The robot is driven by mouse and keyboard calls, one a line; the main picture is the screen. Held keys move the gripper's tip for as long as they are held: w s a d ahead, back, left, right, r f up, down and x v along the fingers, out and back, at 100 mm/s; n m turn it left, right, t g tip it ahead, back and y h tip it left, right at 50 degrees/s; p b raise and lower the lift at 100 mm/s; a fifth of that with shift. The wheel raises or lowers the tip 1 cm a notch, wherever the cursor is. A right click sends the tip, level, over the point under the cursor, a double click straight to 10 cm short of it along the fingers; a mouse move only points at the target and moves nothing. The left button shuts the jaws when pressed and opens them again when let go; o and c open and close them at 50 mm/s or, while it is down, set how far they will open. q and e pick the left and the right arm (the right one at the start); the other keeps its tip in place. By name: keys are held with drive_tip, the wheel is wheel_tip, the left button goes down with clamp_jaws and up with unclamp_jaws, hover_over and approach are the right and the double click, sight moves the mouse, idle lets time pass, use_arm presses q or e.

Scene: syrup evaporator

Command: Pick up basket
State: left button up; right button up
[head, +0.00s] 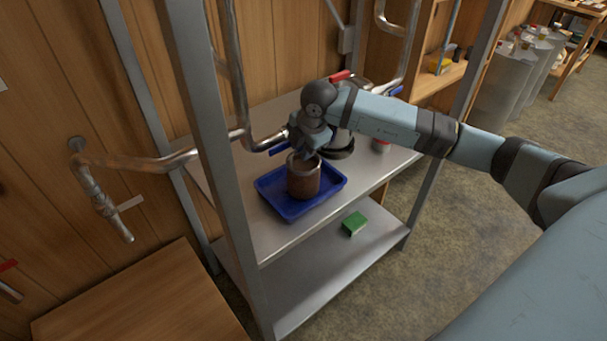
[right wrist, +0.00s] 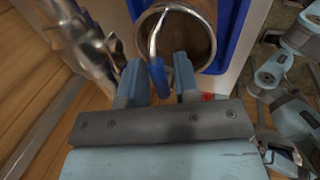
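A brown cylindrical pot (head: 304,180) stands upright in a shallow blue tray (head: 273,203) on the upper shelf. The pot's open round mouth also shows in the right wrist view (right wrist: 196,38). A bent metal rod with a blue grip (right wrist: 157,76) reaches from the pot's mouth; whether it belongs to a basket inside, I cannot tell. My right gripper (head: 309,150) is just above the pot's rim. In the right wrist view its fingers (right wrist: 159,68) are apart, one on each side of the blue grip. My left gripper is not in view.
Metal pipes (head: 170,161) run along the wall and beside the shelf (head: 280,238). A shelf post (head: 212,130) stands in front at the left. A green block (head: 354,224) lies on the lower shelf. A small can (head: 381,145) stands to the right.

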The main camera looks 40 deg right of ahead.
clamp_jaws()
